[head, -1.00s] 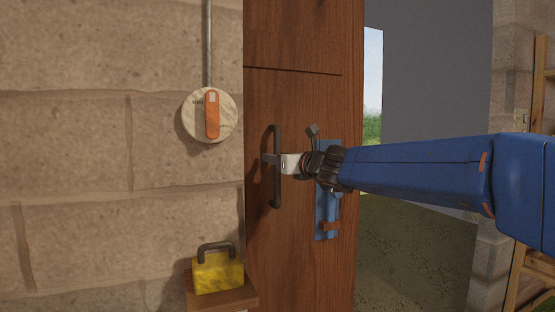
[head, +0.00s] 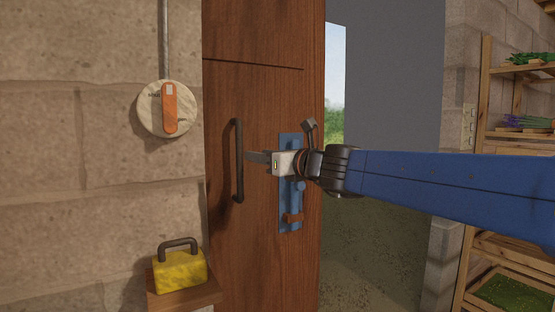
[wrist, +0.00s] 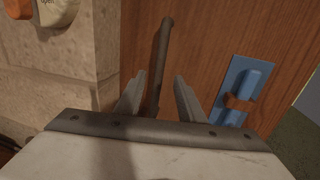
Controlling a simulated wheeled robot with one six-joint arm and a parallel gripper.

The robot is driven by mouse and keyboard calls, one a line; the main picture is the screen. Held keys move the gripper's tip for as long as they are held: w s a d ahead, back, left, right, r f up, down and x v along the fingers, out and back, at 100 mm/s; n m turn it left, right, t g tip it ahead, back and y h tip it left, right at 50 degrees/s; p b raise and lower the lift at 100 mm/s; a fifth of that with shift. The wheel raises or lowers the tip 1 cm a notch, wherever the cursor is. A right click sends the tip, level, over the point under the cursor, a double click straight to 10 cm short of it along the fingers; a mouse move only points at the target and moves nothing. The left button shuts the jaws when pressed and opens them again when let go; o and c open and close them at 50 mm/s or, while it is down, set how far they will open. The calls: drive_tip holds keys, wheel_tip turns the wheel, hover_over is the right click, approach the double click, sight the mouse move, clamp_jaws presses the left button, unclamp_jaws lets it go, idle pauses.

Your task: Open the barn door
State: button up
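The brown wooden barn door (head: 262,100) stands ajar, with an opening along its right side. A dark vertical bar handle (head: 238,160) is on its face, left of a blue latch plate (head: 290,215). My gripper (head: 258,157) is just right of the handle in the head view, apart from it and empty. In the wrist view, the fingers of my gripper (wrist: 158,95) are spread. The handle (wrist: 160,65) shows beyond and between them, and the blue latch (wrist: 242,90) is to the right.
A yellow padlock-shaped block (head: 180,270) sits on a small wooden stand (head: 190,296) at lower left. A round switch with an orange lever (head: 168,108) is on the stone wall. Wooden shelves (head: 478,130) stand at right. Greenery and sky show through the opening.

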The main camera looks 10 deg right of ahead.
drive_tip(key=shift+v, duration=3)
drive_tip(key=s+f+n+g+h, duration=0.1)
drive_tip(key=s+f+n+g, duration=0.3)
drive_tip(key=s+f+n, duration=0.45)
drive_tip(key=s+f+n+g+h, duration=0.1)
drive_tip(key=s+f+n+g, duration=0.3)
drive_tip(key=f+n, duration=0.8)
drive_tip(key=s+d+f+n+g+h, duration=0.1)
drive_tip(key=s+d+f+n+h, duration=0.2)
drive_tip(key=s+d+f+n, duration=0.2)
drive_tip(key=s+d+f+n+g+h, duration=0.2)
drive_tip(key=s+d+f+n, duration=0.3)
drive_tip(key=s+f, duration=0.4)
wheel_tip(320, 180, down, 5)
drive_tip(key=shift+s+d+r+h, duration=0.2)
drive_tip(key=shift+s+d+h, duration=0.15)
drive_tip(key=shift+d, duration=0.5)
